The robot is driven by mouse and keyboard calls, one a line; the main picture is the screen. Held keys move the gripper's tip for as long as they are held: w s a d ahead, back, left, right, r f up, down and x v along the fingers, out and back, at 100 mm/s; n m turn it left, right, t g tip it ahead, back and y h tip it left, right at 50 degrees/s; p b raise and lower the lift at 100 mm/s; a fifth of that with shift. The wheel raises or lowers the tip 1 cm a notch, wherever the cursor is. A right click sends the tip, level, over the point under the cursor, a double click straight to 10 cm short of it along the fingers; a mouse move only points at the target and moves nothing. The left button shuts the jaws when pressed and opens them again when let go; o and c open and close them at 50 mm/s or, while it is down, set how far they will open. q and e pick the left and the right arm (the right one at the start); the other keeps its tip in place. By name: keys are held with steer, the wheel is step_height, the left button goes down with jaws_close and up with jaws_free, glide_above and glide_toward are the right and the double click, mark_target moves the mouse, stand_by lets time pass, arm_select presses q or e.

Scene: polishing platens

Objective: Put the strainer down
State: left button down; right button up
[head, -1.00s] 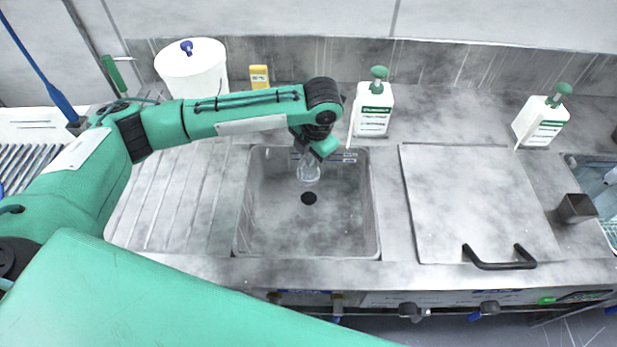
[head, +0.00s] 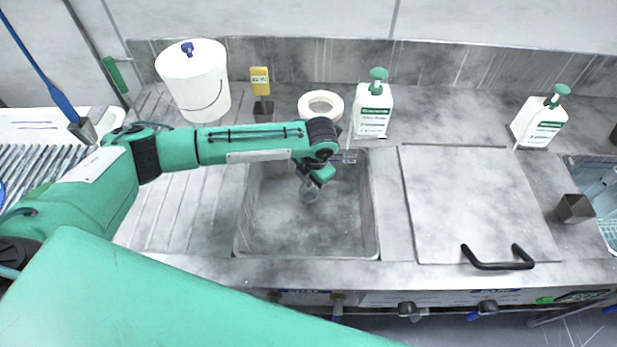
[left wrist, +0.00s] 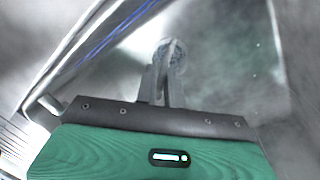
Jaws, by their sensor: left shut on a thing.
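The strainer (head: 309,194) is a small, pale, round piece low in the sink basin (head: 270,225). My left gripper (head: 311,182) reaches down into the basin and is shut on it. In the left wrist view the strainer (left wrist: 170,48) shows between the narrow fingers of the gripper (left wrist: 166,75). The drain hole is not visible in the head view now; the strainer and gripper are over that area. Whether the strainer touches the basin floor I cannot tell. My right gripper is not in view.
A white bucket (head: 190,85), a yellow device (head: 260,82), a white ring (head: 321,105) and two pump bottles (head: 373,110) (head: 541,122) stand behind the sink. A lid with a black handle (head: 475,205) lies to the right. The basin's front is clear.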

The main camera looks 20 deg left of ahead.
mark_target(314, 198)
arm_select(q)
steer(key=c, duration=1.5)
jaws_free()
steer(key=shift+f, duration=0.1)
step_height(314, 198, up, 12)
steer(key=s+d+b, duration=0.1)
steer(key=d, duration=0.1)
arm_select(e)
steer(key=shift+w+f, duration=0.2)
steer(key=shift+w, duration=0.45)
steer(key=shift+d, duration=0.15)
